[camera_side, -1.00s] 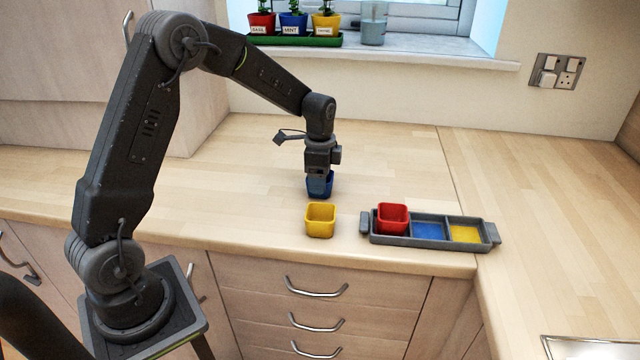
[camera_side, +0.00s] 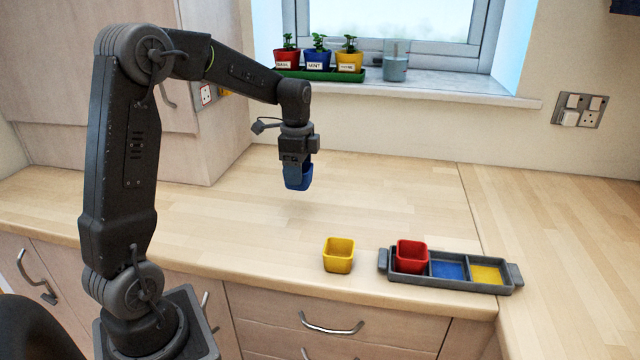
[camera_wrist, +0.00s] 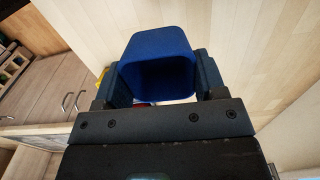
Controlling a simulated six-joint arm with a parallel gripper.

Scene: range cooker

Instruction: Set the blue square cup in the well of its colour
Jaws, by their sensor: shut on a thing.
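The blue square cup (camera_side: 299,177) is held in my gripper (camera_side: 297,170) above the worktop, left of and behind the tray. In the wrist view the blue cup (camera_wrist: 160,62) sits between both fingers of my gripper (camera_wrist: 165,80), its open mouth toward the camera. The grey tray (camera_side: 382,262) stands near the front edge of the worktop, with three wells in a row. The red cup (camera_side: 411,256) stands in the left well. The middle well has a blue floor (camera_side: 448,270) and is empty. The right well has a yellow floor (camera_side: 486,274) and is empty.
A yellow cup (camera_side: 338,255) stands on the worktop (camera_side: 240,210) just left of the tray. Potted herbs (camera_side: 318,60) and a glass (camera_side: 396,60) stand on the windowsill at the back. The worktop behind the tray is clear.

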